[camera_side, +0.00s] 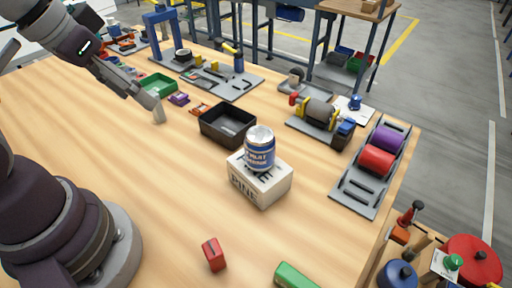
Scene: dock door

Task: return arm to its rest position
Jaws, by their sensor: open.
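My gripper (156,106) is at the upper left of the side view, above the wooden table and left of the black bin. Its jaws are open and nothing shows between them; the fingers are small in the picture. My arm comes in from the left edge. A blue and silver can (260,150) stands upright on a white printed box (262,184) near the middle of the table. The can is well to the right of my gripper and apart from it.
A black bin (226,127) sits behind the white box. A green tray (158,84) and a purple part lie close to my gripper. A red block (214,254) and a green block (295,276) lie at the front. A rack with rollers (371,170) stands at the right edge.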

